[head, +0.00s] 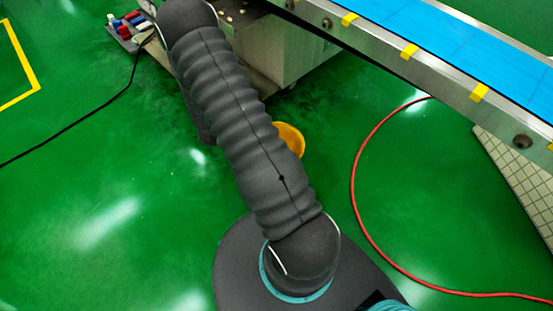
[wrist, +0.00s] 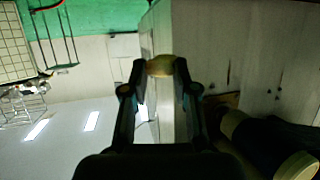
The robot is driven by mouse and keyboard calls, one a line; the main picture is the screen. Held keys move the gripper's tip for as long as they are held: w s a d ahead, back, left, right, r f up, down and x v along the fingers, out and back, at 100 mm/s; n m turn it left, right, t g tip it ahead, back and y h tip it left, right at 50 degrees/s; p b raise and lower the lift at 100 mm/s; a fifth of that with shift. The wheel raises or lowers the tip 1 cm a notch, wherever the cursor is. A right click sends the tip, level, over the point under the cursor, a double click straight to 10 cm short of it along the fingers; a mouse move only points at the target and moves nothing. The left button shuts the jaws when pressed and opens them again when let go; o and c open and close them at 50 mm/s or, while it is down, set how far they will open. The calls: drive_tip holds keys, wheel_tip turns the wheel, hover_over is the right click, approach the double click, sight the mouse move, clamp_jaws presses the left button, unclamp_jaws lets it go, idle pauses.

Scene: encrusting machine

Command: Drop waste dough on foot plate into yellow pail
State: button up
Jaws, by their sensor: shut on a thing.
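My gripper (wrist: 160,72) is shut on a small tan lump of waste dough (wrist: 160,64), held between its fingertips in the wrist view. The head view does not show my gripper; my dark arm runs up to the top left there. The yellow pail (head: 291,138) stands on the green floor, partly hidden behind my arm. A few pale dough bits (head: 243,12) lie on the metal foot plate (head: 236,28) at the top of the head view, partly cut off by the frame. The pail does not show clearly in the wrist view.
A conveyor with a blue belt (head: 440,30) crosses the top right. A metal machine cabinet (head: 303,50) stands behind the pail. A red hose (head: 353,180) and a black cable (head: 85,118) lie on the floor. A tray of coloured items (head: 126,30) is at top left. Floor at left is largely clear.

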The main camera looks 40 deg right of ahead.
drive_tip(key=s+d+f+m+g, duration=0.3)
drive_tip(key=s+f+m+g, duration=0.35)
drive_tip(key=s+g, duration=0.35)
drive_tip(key=shift+m+t, duration=0.45)
drive_tip(key=shift+t, duration=0.05)
drive_tip(key=shift+s+a+f+b, duration=0.1)
drive_tip(key=shift+s+f+b, duration=0.1)
drive_tip(key=shift+f+b, duration=0.7)
drive_tip(key=shift+s+a+f+b, duration=0.1)
drive_tip(key=shift+s+f+b, duration=0.05)
drive_tip(key=shift+f+b, duration=0.75)
drive_tip(key=shift+s+f+b, duration=0.2)
drive_tip(key=shift+f+b, duration=0.65)
drive_tip(key=shift+b, duration=0.1)
drive_tip(key=o, duration=0.9)
drive_tip(key=shift+c, duration=0.2)
drive_tip(key=v, duration=1.2)
drive_tip(key=shift+r, duration=0.1)
